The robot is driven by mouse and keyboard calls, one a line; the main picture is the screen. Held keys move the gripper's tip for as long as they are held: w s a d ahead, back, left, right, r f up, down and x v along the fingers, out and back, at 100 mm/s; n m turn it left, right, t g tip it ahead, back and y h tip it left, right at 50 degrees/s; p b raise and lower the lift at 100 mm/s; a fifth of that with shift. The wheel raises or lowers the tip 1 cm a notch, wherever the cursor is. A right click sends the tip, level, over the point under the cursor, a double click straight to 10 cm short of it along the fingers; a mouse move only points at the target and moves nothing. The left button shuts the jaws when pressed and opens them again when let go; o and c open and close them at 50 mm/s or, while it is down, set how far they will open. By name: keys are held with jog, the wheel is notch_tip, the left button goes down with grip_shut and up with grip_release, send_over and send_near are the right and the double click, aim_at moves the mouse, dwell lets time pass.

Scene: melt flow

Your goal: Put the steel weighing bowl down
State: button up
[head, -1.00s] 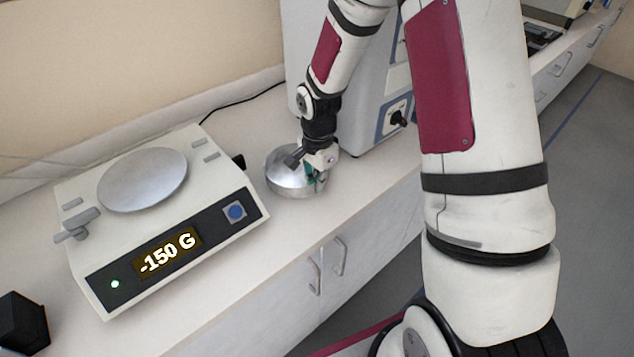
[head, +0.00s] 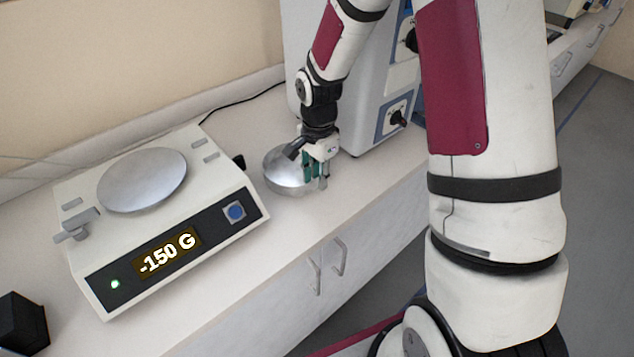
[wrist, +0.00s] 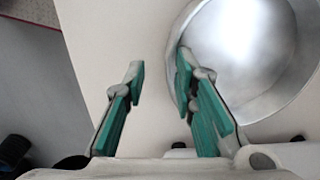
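The steel weighing bowl (head: 284,174) sits on the counter between the scale and the grey machine. In the wrist view the bowl (wrist: 250,50) fills the upper right, looking empty. My gripper (head: 316,182) is at the bowl's right side. In the wrist view my gripper (wrist: 159,75) has its green-padded fingers apart, with bare counter showing between them. The right finger overlaps the bowl's near rim; the left finger is outside the bowl. I cannot tell whether the right finger touches the rim.
A scale (head: 225,190) with a round pan (head: 142,180) reads -150 G to the left. A grey machine (head: 375,140) stands close behind my gripper. A black block (head: 22,322) is at the lower left. The counter's front edge is near the bowl.

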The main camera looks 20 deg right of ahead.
jog(key=s+a+r+n+t, duration=0.1)
jog(key=s+r+n, duration=0.3)
jog(key=r, duration=0.7)
jog(key=s+r+n+t, duration=0.1)
jog(key=s+r+n, duration=0.2)
jog(key=s+r, duration=0.55)
jog(key=s+r+n+t, duration=0.1)
jog(key=s+r+n, duration=0.2)
jog(key=s, duration=0.3)
jog(key=s+a+r+n+t, duration=0.1)
jog(key=s+r+n, duration=0.2)
jog(key=s, duration=0.3)
jog(key=shift+n, duration=0.7)
jog(key=shift+w+a+r, duration=0.1)
